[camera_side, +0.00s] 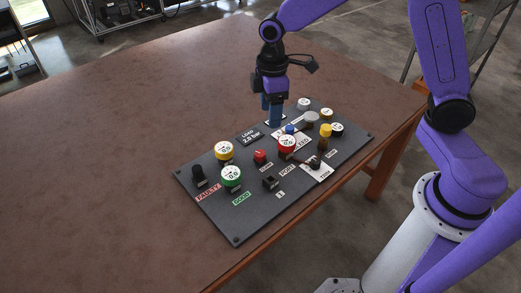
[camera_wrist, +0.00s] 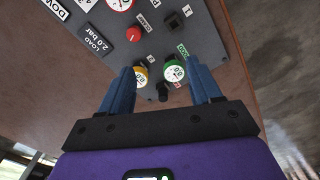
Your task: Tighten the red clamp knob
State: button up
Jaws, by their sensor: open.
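The red clamp knob (camera_side: 260,156) stands on a dark panel (camera_side: 212,203), between a yellow gauge and a red gauge, with a small label beside it. In the wrist view the red knob (camera_wrist: 133,34) is above and left of the space between my fingers, next to a label reading CLAMP. My gripper (camera_side: 271,118) has blue fingers and hangs over the panel's far side, apart from the knob. In the wrist view my gripper (camera_wrist: 162,76) is open, with nothing held between the fingers.
The panel also carries a yellow gauge (camera_side: 224,150), green gauge (camera_side: 231,176), red gauge (camera_side: 287,144), black knob (camera_side: 198,173), black switch (camera_side: 270,182), dark lever (camera_side: 315,162) and yellow-topped post (camera_side: 325,130). The brown table (camera_side: 110,130) is clear left of the panel.

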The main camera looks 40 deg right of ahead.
send_near(260, 153)
notch_tip(260, 153, down, 9)
jog(key=shift+r, duration=0.15)
dwell(0.6)
jog(key=c, duration=1)
jog(key=shift+c, duration=0.2)
